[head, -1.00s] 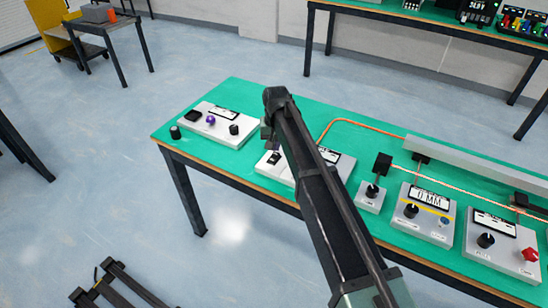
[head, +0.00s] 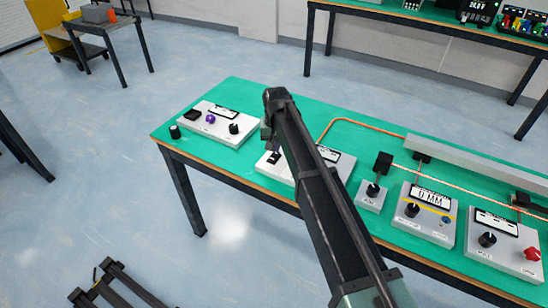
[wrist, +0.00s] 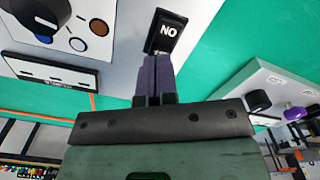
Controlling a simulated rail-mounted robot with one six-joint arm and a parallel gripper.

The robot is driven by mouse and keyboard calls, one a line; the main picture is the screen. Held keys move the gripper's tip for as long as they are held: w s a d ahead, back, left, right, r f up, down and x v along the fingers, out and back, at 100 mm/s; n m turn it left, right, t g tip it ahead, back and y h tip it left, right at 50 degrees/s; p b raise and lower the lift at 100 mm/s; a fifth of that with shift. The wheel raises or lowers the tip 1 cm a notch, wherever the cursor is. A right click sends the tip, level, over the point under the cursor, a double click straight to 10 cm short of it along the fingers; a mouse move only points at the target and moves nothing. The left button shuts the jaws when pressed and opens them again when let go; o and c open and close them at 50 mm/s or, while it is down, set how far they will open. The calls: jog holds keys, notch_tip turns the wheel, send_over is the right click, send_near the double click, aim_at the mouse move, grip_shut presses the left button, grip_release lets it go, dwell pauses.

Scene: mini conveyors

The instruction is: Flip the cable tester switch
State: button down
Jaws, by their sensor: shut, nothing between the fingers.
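A white instrument box (head: 268,167) lies under the end of my arm at the table's front edge. Its black rocker switch (head: 274,157) shows just below my gripper in the head view. In the wrist view, the box face (wrist: 123,15) carries the switch (wrist: 163,32), with white letters reading "NO" from this side. My gripper (wrist: 155,60) has its purple fingers shut together and empty. The fingertips are at the near edge of the switch and overlap it in the picture. I cannot tell whether they touch it. My arm hides part of the box in the head view.
Another white box (head: 219,125) with a purple knob stands to the left. Beside it is a small black cylinder (head: 175,131). Several boxes with knobs, one with a "0 MM" display (head: 427,211), stand to the right, near a grey rail (head: 470,163) and an orange cable (head: 350,121).

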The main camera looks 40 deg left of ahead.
jog(key=shift+f+b, duration=0.85)
jog(key=shift+f, duration=0.05)
notch_tip(320, 180, up, 7)
jog(key=p, duration=0.7)
jog(key=shift+r, duration=0.2)
jog(key=shift+f, duration=0.15)
jog(key=s+d+r+m+p, duration=0.2)
jog(key=d, duration=1.8)
jog(key=s+d+r+m+p, duration=0.1)
jog(key=s+d+m, duration=0.2)
jog(key=d, duration=1.8)
jog(key=s+d+r+m+p, duration=0.2)
jog(key=s+d, duration=0.1)
jog(key=d, duration=1.7)
jog(key=shift+s+d+r+m+p, duration=0.15)
jog(key=shift+d+r+m+p, duration=0.15)
jog(key=shift+p, duration=0.05)
